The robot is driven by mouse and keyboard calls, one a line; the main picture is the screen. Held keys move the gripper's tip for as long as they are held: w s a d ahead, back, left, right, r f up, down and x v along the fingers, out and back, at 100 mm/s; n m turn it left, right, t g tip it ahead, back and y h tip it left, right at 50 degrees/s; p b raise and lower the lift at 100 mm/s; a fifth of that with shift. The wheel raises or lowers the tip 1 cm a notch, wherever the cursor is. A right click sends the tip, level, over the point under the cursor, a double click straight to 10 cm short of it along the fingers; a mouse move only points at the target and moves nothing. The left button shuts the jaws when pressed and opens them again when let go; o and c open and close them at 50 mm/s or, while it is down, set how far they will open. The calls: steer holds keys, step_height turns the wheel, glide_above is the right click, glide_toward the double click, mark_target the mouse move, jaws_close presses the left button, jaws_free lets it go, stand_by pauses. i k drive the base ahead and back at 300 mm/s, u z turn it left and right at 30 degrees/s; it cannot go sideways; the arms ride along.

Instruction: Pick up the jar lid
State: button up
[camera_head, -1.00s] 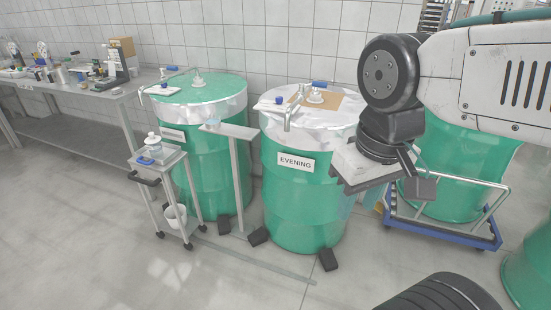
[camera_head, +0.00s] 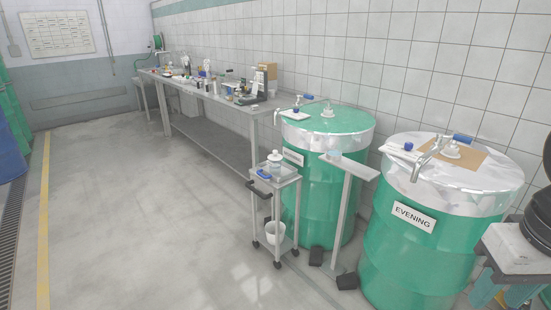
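A small clear jar (camera_head: 274,171) stands upright on the top shelf of a small grey trolley, left of the green drums. Its pale top (camera_head: 274,155) seems to be the jar lid, but it is too small to tell it clearly from the jar. My gripper (camera_head: 508,255) is only partly in view at the right edge, in front of the drum marked EVENING and far from the jar. Its fingers are not clearly shown, so I cannot tell whether it is open or shut.
The trolley (camera_head: 285,181) also carries a small blue item (camera_head: 263,174); a white bucket (camera_head: 275,232) is low on it. A narrow stand (camera_head: 346,215) and two green drums (camera_head: 322,190) (camera_head: 415,250) are to its right. A cluttered bench (camera_head: 215,92) lies behind. The floor at left is clear.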

mark_target(274, 157)
steer(key=u, duration=0.6)
steer(key=i, duration=2.35)
steer(key=z, duration=0.3)
